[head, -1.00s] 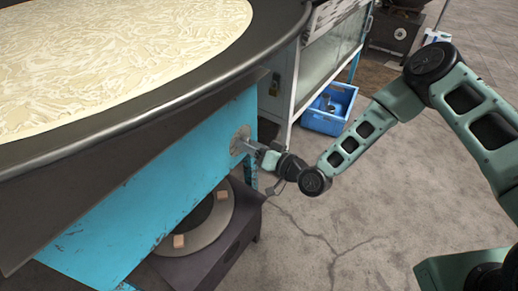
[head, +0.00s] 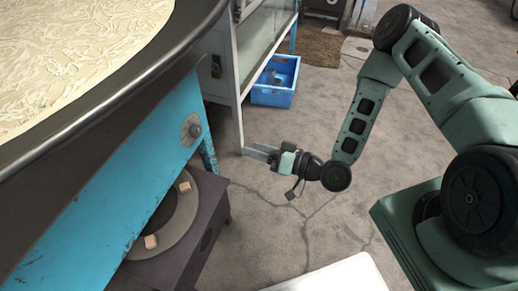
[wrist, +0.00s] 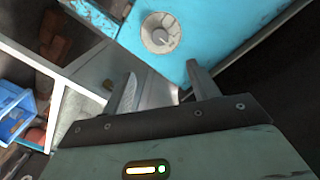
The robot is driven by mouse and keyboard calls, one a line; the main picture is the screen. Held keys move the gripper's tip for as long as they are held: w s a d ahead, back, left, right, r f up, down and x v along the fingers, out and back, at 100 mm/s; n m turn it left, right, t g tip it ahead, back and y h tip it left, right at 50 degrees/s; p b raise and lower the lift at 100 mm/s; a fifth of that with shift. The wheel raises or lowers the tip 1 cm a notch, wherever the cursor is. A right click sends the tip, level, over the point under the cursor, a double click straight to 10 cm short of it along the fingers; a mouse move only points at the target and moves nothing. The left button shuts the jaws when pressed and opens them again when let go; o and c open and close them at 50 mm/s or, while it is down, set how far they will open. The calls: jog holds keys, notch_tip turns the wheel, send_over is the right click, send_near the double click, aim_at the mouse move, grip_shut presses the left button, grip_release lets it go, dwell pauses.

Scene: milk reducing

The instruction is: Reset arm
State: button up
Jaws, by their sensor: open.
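My gripper (head: 262,152) is open and empty in the head view, held out from my bent arm over the concrete floor. It points left toward the blue stand and is clear of it. In the wrist view my gripper (wrist: 160,84) shows two separated fingers with nothing between them. A round metal plate with a knob (head: 191,129) sits on the blue stand's side panel, left of and apart from the fingers. The knob (wrist: 160,36) also shows beyond the fingers in the wrist view.
A large pan (head: 195,45) of pale milky contents rests on the blue stand (head: 130,165). A dark burner box (head: 205,215) stands below. A blue crate (head: 274,92) sits by a glass-sided cabinet (head: 258,40). Open floor (head: 275,225) lies around my arm.

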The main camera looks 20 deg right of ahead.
jog(key=shift+s+d, duration=0.15)
dwell(0.5)
jog(key=s+r+n+g+h, duration=0.6)
jog(key=s+r+g+h, duration=0.6)
jog(key=s+r, duration=0.8)
notch_tip(320, 180, up, 22)
jog(key=w+p, duration=0.1)
jog(key=p, duration=1.9)
jog(key=shift+d+m+t+h, duration=0.25)
jog(key=shift+m+t+h, duration=0.05)
